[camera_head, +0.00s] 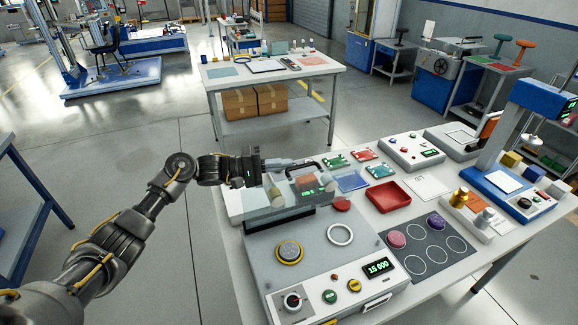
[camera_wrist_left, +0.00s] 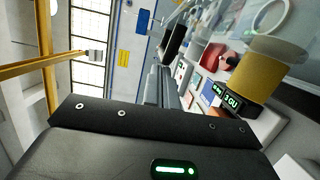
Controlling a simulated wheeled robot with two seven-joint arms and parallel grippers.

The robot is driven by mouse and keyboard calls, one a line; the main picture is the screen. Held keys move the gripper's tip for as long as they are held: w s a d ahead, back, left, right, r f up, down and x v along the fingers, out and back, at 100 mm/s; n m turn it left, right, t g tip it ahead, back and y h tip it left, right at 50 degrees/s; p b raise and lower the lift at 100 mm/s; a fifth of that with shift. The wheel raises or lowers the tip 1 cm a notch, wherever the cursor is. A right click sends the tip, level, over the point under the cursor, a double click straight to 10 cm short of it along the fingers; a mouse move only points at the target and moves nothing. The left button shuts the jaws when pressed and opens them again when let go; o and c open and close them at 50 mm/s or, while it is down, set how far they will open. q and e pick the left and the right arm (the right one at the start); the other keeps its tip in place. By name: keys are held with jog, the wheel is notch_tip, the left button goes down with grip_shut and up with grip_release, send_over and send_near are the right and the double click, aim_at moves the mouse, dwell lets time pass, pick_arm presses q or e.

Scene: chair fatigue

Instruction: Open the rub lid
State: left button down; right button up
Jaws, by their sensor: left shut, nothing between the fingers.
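The rub machine (camera_head: 325,262) stands at the near end of the white table. Its clear lid (camera_head: 262,200) stands raised and tilted up from a black strip (camera_head: 280,222) at the machine's back. A black handle (camera_head: 318,163) is at the lid's upper edge. My left gripper (camera_head: 288,163) is shut and empty, level with the handle and close to its left side. Whether it touches the handle or lid, I cannot tell. The deck below shows a round yellow-rimmed knob (camera_head: 290,252) and a white ring (camera_head: 340,234). My right gripper is out of view.
A red tray (camera_head: 388,196), coloured sample cards and a grey mat (camera_head: 428,247) with round pads lie right of the machine. A blue press (camera_head: 541,100) stands farther right. Another table (camera_head: 272,72) is behind. Open floor lies left of the machine.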

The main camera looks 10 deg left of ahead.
pick_arm(q)
jog(key=b+v, duration=0.2)
jog(key=v, duration=0.6)
jog(key=shift+a, duration=0.2)
jog(key=shift+s, duration=0.15)
